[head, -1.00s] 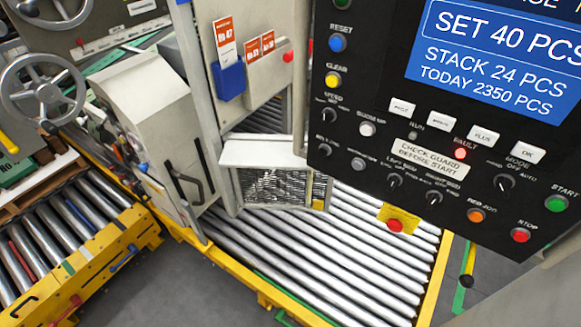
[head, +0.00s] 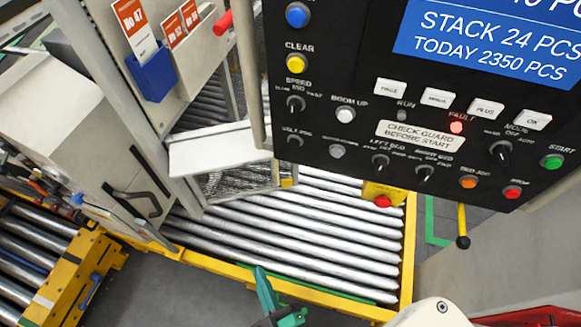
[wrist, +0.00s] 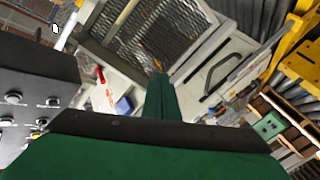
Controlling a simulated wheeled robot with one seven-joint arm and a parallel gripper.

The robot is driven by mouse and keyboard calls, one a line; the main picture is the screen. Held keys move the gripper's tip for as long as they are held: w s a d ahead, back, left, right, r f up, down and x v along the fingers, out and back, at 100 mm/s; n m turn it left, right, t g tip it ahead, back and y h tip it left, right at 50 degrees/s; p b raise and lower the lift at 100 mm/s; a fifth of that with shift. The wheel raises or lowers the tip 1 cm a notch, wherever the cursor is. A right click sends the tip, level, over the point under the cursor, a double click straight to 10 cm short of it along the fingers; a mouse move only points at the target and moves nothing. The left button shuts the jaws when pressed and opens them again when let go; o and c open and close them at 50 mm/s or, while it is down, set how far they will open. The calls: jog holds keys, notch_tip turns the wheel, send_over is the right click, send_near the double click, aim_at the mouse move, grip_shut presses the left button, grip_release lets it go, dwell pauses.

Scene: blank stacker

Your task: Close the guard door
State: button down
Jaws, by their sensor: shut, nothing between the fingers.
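A wire-mesh panel in a pale metal frame, seemingly the guard door (head: 237,182), shows in the head view above the rollers, below a white ledge. It shows larger in the wrist view (wrist: 150,32), tilted. I cannot tell how far it stands open. A grey housing panel left of it carries a black handle (head: 148,203), also in the wrist view (wrist: 216,70). My gripper (head: 262,274), with green fingers, is at the bottom of the head view, in front of the rollers and apart from the mesh. Its fingers (wrist: 161,92) are together and empty.
A black control panel (head: 390,165) with a lit red fault lamp (head: 456,127) hangs at upper right. The roller bed (head: 300,235) has a yellow frame (head: 408,250). A yellow-framed conveyor (head: 75,275) stands at lower left. Grey floor (head: 180,290) is clear between them.

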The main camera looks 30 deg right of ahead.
jog(key=w+d+f+n+h, duration=0.2)
jog(key=w+d+f+n, duration=0.25)
jog(key=w+d, duration=0.55)
jog(key=w+d+f+n+h, duration=0.1)
jog(key=w+d+f+n, duration=0.35)
jog(key=d, duration=0.95)
jog(key=r+x, duration=0.1)
jog(key=x, duration=1.4)
jog(key=shift+w+a+r, duration=0.2)
jog(key=shift+w+a, duration=0.05)
jog(key=shift+w, duration=0.15)
jog(key=shift+w+n, duration=0.1)
jog(key=shift+n, duration=0.2)
